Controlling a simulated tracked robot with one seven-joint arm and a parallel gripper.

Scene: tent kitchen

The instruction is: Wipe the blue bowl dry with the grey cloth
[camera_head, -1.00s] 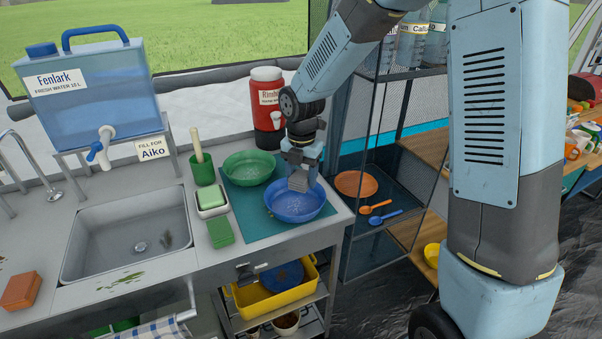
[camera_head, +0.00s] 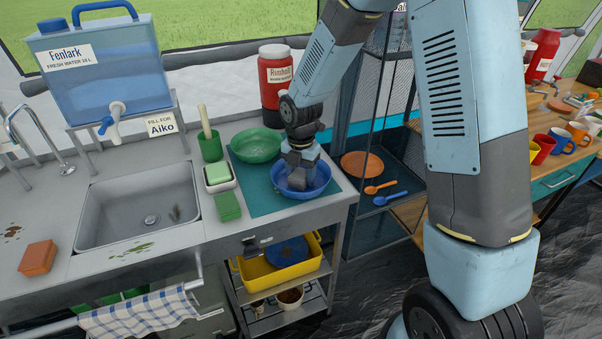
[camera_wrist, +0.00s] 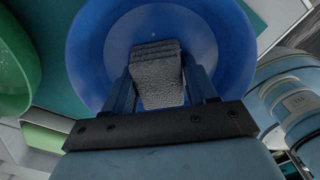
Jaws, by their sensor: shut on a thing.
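The blue bowl (camera_head: 321,184) stands upright on the teal mat at the right end of the counter. My gripper (camera_head: 298,178) reaches down into it from above. In the wrist view my gripper (camera_wrist: 158,88) is shut on the folded grey cloth (camera_wrist: 157,72), which hangs between the fingers over the inside of the blue bowl (camera_wrist: 90,45). A small light speck shows on the bowl's inner surface beyond the cloth. I cannot tell whether the cloth touches the bowl.
A green bowl (camera_head: 256,146) stands beside the blue one on the teal mat (camera_head: 261,201). A green sponge (camera_head: 228,207), a soap dish (camera_head: 220,179) and the sink (camera_head: 138,205) lie to the left. A red jug (camera_head: 274,85) stands behind. A rack with an orange plate (camera_head: 361,164) is at the right.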

